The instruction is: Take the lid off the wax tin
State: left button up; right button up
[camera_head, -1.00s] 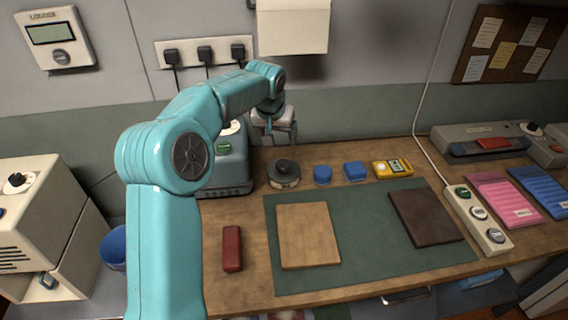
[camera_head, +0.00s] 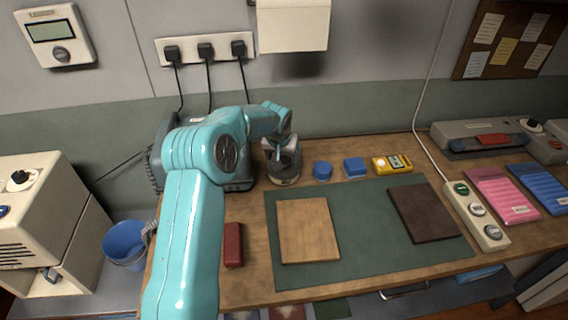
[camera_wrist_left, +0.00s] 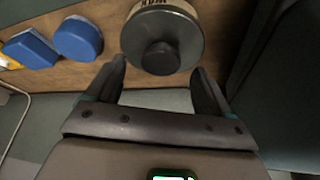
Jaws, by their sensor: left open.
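The wax tin (camera_head: 285,178) stands at the back of the bench, mostly covered by my left gripper in the head view. In the left wrist view its dark grey lid (camera_wrist_left: 163,38) with a round knob is on the tin, and part of a light label shows at the rim. My left gripper (camera_head: 283,152) is above the tin, coming from behind and over it. In the left wrist view my left gripper (camera_wrist_left: 157,80) is open, with its fingertips just short of the lid and nothing between them. My right gripper is not in view.
A blue round container (camera_head: 322,170) and a blue block (camera_head: 355,168) stand right of the tin, then a yellow meter (camera_head: 392,165). A green mat (camera_head: 365,235) holds a light board (camera_head: 308,232) and a dark board (camera_head: 425,214). A red block (camera_head: 233,245) lies left.

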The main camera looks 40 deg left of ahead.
pick_arm(q)
jog(key=shift+x, duration=1.15)
jog(key=shift+r, duration=0.1)
jog(key=c, duration=1.1)
